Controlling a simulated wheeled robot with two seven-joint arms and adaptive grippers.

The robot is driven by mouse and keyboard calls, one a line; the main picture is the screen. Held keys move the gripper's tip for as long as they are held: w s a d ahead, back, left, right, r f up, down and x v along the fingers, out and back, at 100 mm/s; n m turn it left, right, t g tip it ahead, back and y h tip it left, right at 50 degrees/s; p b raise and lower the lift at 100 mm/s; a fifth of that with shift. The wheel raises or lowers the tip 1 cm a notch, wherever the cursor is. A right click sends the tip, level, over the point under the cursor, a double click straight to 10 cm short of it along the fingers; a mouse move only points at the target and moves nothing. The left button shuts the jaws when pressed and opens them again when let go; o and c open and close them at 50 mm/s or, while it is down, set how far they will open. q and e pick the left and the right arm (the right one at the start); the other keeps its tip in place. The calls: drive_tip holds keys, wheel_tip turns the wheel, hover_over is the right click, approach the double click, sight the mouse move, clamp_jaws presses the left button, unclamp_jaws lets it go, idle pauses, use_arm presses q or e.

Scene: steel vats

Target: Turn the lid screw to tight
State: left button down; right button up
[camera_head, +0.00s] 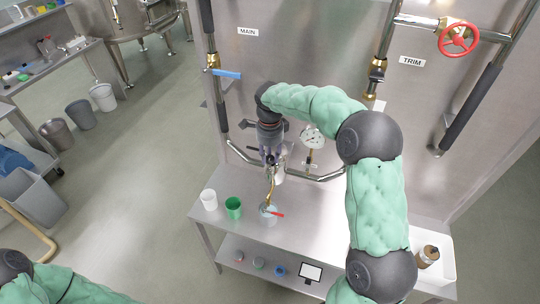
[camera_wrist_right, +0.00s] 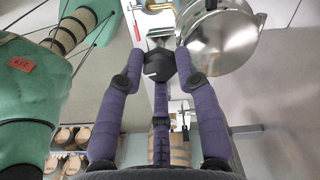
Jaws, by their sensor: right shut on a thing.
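A black faceted knob (camera_wrist_right: 158,64), which looks like the lid screw, sits between the purple fingers of my right gripper (camera_wrist_right: 158,75) in the right wrist view. The fingers are shut on it from both sides. In the head view my right gripper (camera_head: 271,153) reaches in front of the steel vat wall (camera_head: 310,70), above the steel bench; the knob is hidden there. A polished rounded steel vessel (camera_wrist_right: 222,48) is just right of the knob in the right wrist view. I cannot read how tight the screw is. My left gripper is out of view; only my left arm shows at the lower left.
A dial gauge (camera_head: 312,137) and pipes stand close right of my right gripper. A brass spout (camera_head: 271,186) hangs below it. A white cup (camera_head: 209,200) and a green cup (camera_head: 233,208) stand on the bench (camera_head: 320,205). A red handwheel (camera_head: 459,39) is at upper right.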

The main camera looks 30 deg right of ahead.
sight(270, 157)
idle(0.4)
drive_tip(key=o, duration=1.2)
drive_tip(key=shift+c, duration=0.2)
drive_tip(key=shift+r, duration=0.1)
wheel_tip(270, 157, up, 12)
drive_tip(key=shift+f, duration=0.2)
